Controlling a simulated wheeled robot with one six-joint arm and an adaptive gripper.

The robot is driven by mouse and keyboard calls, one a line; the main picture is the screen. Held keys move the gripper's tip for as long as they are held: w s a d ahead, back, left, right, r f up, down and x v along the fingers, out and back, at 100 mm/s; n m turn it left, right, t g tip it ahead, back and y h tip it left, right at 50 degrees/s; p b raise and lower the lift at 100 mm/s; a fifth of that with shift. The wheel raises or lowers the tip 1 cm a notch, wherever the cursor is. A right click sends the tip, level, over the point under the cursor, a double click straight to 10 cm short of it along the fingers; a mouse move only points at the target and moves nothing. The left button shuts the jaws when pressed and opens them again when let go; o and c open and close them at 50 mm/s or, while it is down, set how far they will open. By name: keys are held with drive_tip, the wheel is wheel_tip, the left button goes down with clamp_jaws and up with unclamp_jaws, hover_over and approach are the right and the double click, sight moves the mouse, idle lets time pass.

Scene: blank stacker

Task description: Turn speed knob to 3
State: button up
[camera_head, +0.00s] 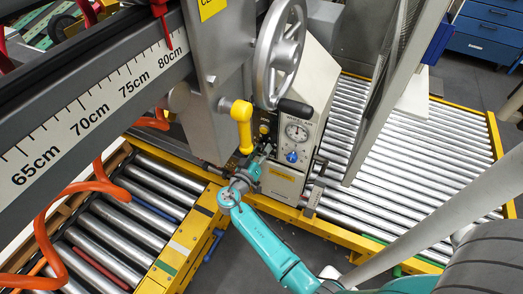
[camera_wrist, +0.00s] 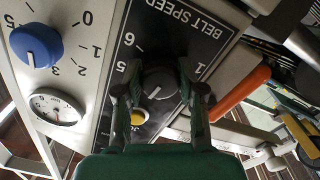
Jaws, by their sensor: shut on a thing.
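The dark grey speed knob (camera_wrist: 158,84) sits on the black BELT SPEED panel (camera_wrist: 180,32) in the wrist view. My gripper (camera_wrist: 160,78) is shut on this knob, with one finger on each side. A pale pointer mark shows on the knob's lower part, toward my palm. The printed 1, 5 and 6 are readable around it; other numbers of the scale are hidden by my fingers and palm. In the head view my gripper (camera_head: 256,164) reaches the left side of the machine's control box (camera_head: 284,182); the speed knob cannot be made out there.
A blue knob (camera_wrist: 36,46) with its own number scale and a round gauge (camera_wrist: 54,108) sit on the adjoining panel. A yellow button (camera_wrist: 139,117) is close to the speed knob. A handwheel (camera_head: 280,52) and yellow handle (camera_head: 242,124) stand above; roller conveyors (camera_head: 400,150) flank the box.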

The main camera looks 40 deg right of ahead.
drive_tip(key=n, duration=0.6)
drive_tip(key=shift+n, duration=0.3)
idle(0.4)
drive_tip(key=o, duration=1.1)
drive_tip(key=shift+o, duration=0.2)
drive_tip(key=v, duration=1.2)
drive_tip(key=shift+f, duration=0.1)
